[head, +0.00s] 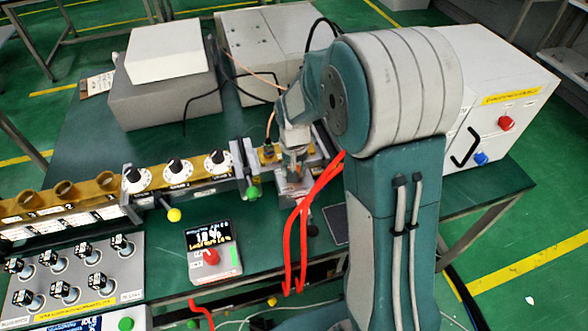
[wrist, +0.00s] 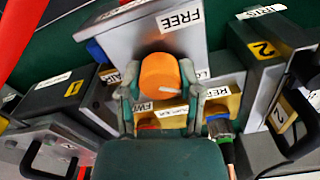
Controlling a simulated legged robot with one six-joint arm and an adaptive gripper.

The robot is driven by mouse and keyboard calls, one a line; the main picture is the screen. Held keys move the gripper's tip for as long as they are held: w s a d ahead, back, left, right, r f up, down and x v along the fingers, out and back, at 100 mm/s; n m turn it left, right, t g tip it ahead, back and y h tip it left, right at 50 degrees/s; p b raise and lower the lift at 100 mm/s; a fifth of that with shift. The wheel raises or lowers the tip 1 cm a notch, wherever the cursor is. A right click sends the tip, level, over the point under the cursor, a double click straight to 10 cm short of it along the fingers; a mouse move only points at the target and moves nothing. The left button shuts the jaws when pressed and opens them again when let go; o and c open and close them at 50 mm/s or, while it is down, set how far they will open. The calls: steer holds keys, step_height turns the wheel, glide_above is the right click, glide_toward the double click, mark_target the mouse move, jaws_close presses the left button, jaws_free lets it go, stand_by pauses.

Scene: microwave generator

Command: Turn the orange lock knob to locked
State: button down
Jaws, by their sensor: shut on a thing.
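The orange lock knob (wrist: 160,72) shows in the middle of the wrist view, on a grey metal box (wrist: 130,45). A "FREE" label (wrist: 180,19) lies above and right of the knob. A second label (wrist: 203,74) starting with "LO" lies to its right, partly hidden by a finger. A pale mark shows low on the knob's face. My gripper (wrist: 160,88) has one finger on each side of the knob and is shut on it. In the head view my gripper (head: 293,165) is low over the bench, and the arm and fingers hide the knob.
Yellow blocks (wrist: 229,100) and a numbered grey box (wrist: 258,62) stand close to the right of my gripper. A row of white dials (head: 177,170) and a small display with a red knob (head: 210,256) stand left. Red cables (head: 305,215) hang beside my arm.

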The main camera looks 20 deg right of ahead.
steer(key=shift+s+f, duration=0.15)
steer(key=shift+s, duration=0.05)
steer(key=shift+c, duration=1.3)
jaws_free()
steer(key=shift+a, duration=0.1)
steer(key=shift+w+r, duration=0.15)
steer(key=shift+r, duration=0.05)
step_height(320, 180, up, 10)
steer(key=shift+r, duration=0.85)
